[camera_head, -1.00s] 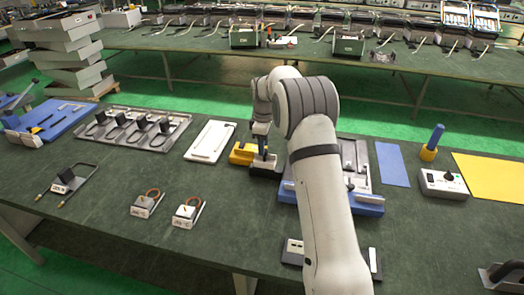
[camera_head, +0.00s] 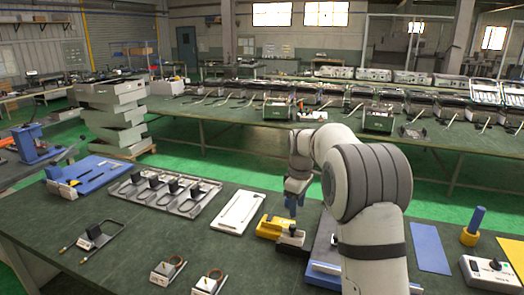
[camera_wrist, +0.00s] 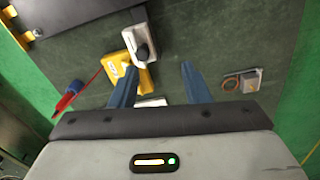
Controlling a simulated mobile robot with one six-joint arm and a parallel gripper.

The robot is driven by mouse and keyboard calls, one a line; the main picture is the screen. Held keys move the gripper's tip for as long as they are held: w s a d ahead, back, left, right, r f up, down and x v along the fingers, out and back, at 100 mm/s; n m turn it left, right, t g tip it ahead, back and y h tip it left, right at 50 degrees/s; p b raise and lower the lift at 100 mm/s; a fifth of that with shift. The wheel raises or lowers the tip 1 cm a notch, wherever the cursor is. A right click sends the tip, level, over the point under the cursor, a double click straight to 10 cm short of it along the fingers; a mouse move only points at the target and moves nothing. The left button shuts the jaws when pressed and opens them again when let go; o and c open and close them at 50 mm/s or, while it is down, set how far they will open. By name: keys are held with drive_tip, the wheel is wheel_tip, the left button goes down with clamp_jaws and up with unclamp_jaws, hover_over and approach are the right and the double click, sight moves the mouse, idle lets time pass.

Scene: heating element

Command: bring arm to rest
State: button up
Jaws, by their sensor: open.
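My arm reaches over the green workbench in the head view. My gripper (camera_head: 292,208) points down just above and behind a yellow fixture with a dark block (camera_head: 290,240). In the wrist view, my two blue fingers (camera_wrist: 158,68) are spread apart with nothing held between them. A yellow fixture (camera_wrist: 118,64) and a grey box with a black knob (camera_wrist: 140,42) lie below, beyond the left finger.
A white tray (camera_head: 240,212), a grey rack with several dark parts (camera_head: 166,194) and a blue fixture (camera_head: 92,174) stand to the left. Coil units (camera_head: 168,271) sit in front. A blue mat (camera_head: 429,249) and a switch box (camera_head: 488,275) lie right.

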drive_tip(key=s+d+r+m+t, duration=0.1)
drive_tip(key=s+r+m, duration=0.25)
drive_tip(key=s, duration=0.65)
drive_tip(key=s+r+m, duration=0.3)
drive_tip(key=s+r, duration=0.1)
drive_tip(key=s, duration=0.6)
drive_tip(key=s+f+m, duration=0.2)
drive_tip(key=s, duration=0.6)
drive_tip(key=s+f+m+t, duration=0.1)
drive_tip(key=s+f+m, duration=0.1)
drive_tip(key=s, duration=0.6)
drive_tip(key=shift+s+d+f+m+t, duration=0.25)
drive_tip(key=shift+d+m+t, duration=0.05)
drive_tip(key=shift+m, duration=0.15)
